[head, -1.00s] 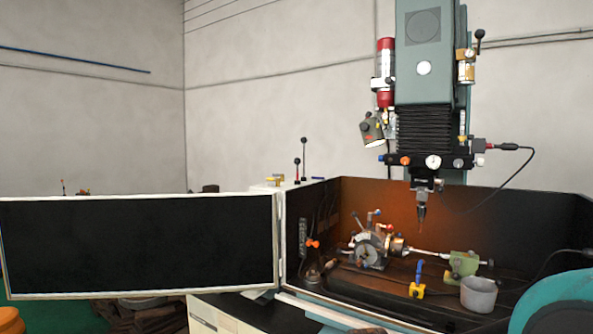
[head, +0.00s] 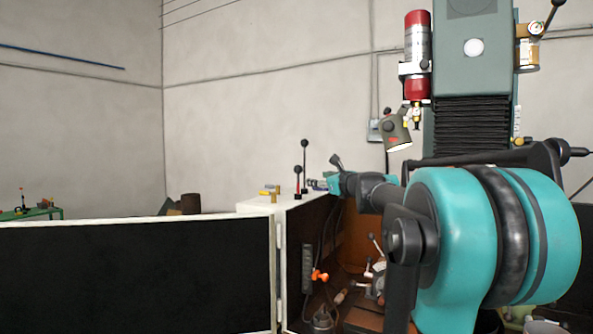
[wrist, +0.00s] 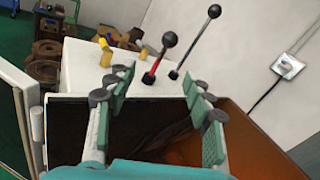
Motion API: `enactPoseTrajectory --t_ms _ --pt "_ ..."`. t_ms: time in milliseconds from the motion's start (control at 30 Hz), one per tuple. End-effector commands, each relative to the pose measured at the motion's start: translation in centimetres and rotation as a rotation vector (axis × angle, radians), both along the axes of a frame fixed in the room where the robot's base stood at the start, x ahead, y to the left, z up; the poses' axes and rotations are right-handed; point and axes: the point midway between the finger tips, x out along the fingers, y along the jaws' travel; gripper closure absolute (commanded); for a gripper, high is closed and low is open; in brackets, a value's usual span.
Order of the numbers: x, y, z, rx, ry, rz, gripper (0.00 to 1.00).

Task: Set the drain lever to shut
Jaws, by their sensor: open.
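I cannot tell for certain which lever is the drain lever. On the white cabinet top stand a short red-stemmed lever with a dark ball knob (wrist: 168,41) and a taller dark-stemmed lever with a dark ball (wrist: 213,12), both fairly upright. They also show in the head view as the red-stemmed lever (head: 298,183) and the taller lever (head: 304,158). My gripper (wrist: 160,80) is open and empty. Its two fingers appear either side of the red-stemmed lever's base in the wrist view, with no contact visible. In the head view my gripper (head: 318,184) is just right of the levers.
Small yellow fittings (wrist: 105,52) sit left of the levers on the white cabinet top (wrist: 85,70). The dark open door panel (head: 130,275) extends left. A wall box (wrist: 287,66) is behind. My arm hides much of the machine enclosure in the head view.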

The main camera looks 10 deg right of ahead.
Motion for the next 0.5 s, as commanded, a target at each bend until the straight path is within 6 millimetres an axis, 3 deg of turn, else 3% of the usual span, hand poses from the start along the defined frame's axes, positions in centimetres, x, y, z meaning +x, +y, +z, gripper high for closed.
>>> enactPoseTrajectory --t_ms 100,267,500 --pt "0.6 -0.7 1.3 0.071 0.003 -0.021 0.48" --pt "2.0 -0.2 1.4 0.079 0.004 -0.021 0.48" --pt "6.2 1.4 1.3 0.076 0.004 -0.019 0.48"
